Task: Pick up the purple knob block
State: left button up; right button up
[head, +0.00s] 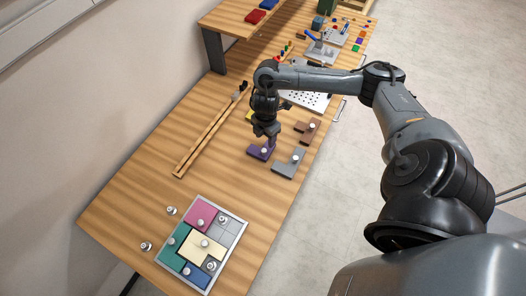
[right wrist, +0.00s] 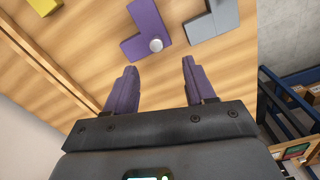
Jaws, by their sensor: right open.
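The purple knob block (head: 259,153) lies flat on the wooden table, with a round silver knob on top. It also shows in the right wrist view (right wrist: 146,27), beyond my fingertips, with its knob near the middle. My right gripper (head: 269,140) hangs just above the block in the head view. In the right wrist view my right gripper (right wrist: 160,66) is open, its two fingers apart with nothing between them. The gap between fingertips and block is hard to judge. My left gripper is not in view.
A grey knob block (head: 289,162) lies close right of the purple one, and a brown block (head: 308,131) behind it. A tray (head: 239,221) with coloured knob blocks sits at the front. A wooden rail (head: 207,137) lies left. The table between rail and tray is mostly clear.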

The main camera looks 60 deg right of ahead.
aim_at(264, 150)
notch_tip(264, 150, down, 4)
jog(key=shift+s+r, duration=0.1)
jog(key=shift+r, duration=0.15)
jog(key=shift+w+a+f, duration=0.1)
jog(key=shift+w+f, duration=0.15)
jog(key=shift+f, duration=0.9)
jog(key=shift+w+f, duration=0.2)
jog(key=shift+f, duration=1.45)
grip_shut()
